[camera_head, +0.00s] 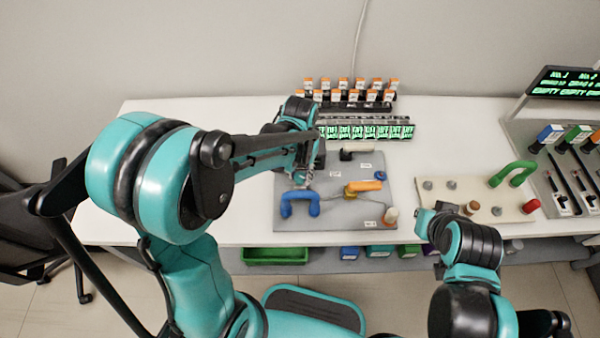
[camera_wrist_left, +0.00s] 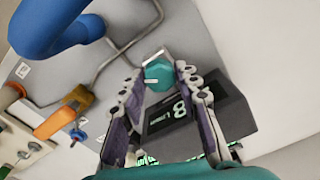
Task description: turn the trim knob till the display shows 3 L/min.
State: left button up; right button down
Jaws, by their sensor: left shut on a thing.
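The trim knob (camera_wrist_left: 158,72) is teal with a white pointer mark and shows in the left wrist view between the fingertips of my left gripper (camera_wrist_left: 160,66). The fingers touch it on both sides and are shut on it. Beside it, a dark display (camera_wrist_left: 178,112), seen turned, appears to read 8 L/min. In the head view my left gripper (camera_head: 302,178) is over the left part of the grey panel (camera_head: 330,212); it and the arm hide the knob and display there. My right gripper (camera_head: 428,216) is near the table's front edge, its fingers unclear.
A blue handle (camera_head: 300,198) and an orange lever (camera_head: 365,186) on the panel stand close to my left gripper. Several labelled boxes (camera_head: 366,132) stand behind. A beige board (camera_head: 470,200) with a green handle (camera_head: 513,172) lies right. The table's left end is clear.

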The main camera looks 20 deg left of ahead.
aim_at(300, 175)
pick_arm(q)
jog(key=o, duration=1.2)
jog(key=shift+c, duration=0.2)
notch_tip(300, 175, up, 12)
